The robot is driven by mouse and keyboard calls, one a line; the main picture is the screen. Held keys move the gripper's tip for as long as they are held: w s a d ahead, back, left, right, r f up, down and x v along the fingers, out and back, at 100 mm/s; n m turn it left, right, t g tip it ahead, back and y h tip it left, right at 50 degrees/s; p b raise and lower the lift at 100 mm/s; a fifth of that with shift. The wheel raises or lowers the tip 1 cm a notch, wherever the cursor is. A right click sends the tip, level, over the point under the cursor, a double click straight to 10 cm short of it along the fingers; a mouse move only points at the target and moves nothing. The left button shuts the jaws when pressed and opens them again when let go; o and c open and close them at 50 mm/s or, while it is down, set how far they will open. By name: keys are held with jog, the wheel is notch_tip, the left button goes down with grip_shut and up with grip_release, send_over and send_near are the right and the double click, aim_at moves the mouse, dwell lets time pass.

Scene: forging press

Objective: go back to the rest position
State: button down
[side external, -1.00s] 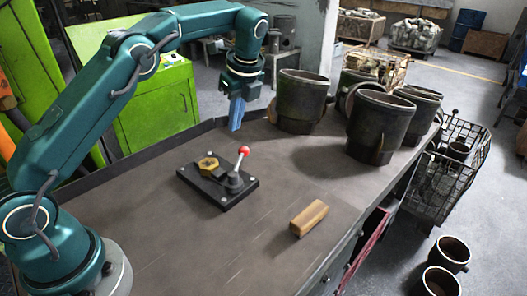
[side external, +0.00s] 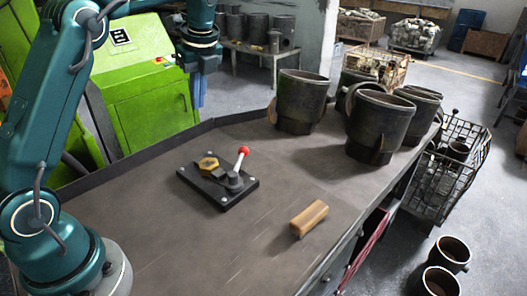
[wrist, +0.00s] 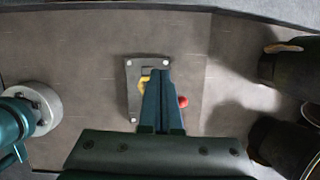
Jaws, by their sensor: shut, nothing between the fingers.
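My gripper (side external: 197,104) is raised above the far-left edge of the workbench (side external: 150,240), pointing down, with its blue fingers together and nothing between them. In the wrist view the shut fingers (wrist: 163,75) point toward the lever device and cover part of it. The lever device has a black base plate (side external: 215,201), a yellow part (side external: 208,164) and a lever with a red knob (side external: 244,150). It sits on the bench, and the gripper is well above and apart from it. The red knob also shows beside the fingers in the wrist view (wrist: 183,101).
A tan block (side external: 309,218) lies near the bench's front edge. Several large dark metal pots, one in front (side external: 380,125), stand at the bench's right end. A green cabinet (side external: 150,100) is behind the bench.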

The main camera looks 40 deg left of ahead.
jog(key=s+d+r+n+t, duration=0.3)
jog(key=s+d+r+t, duration=0.1)
jog(key=s+d+r, duration=0.4)
jog(key=s+d+f+n+h, duration=0.1)
jog(key=s+d+f+n, duration=0.2)
jog(key=n, duration=0.5)
jog(key=s+d+f+n+t+h, duration=0.1)
jog(key=s+d+f+n+h, duration=0.1)
jog(key=s+d+f+n, duration=0.2)
jog(key=s+f+n, duration=0.1)
jog(key=s+n, duration=0.2)
jog(key=shift+s+d+f+n, duration=0.25)
jog(key=shift+n, duration=0.15)
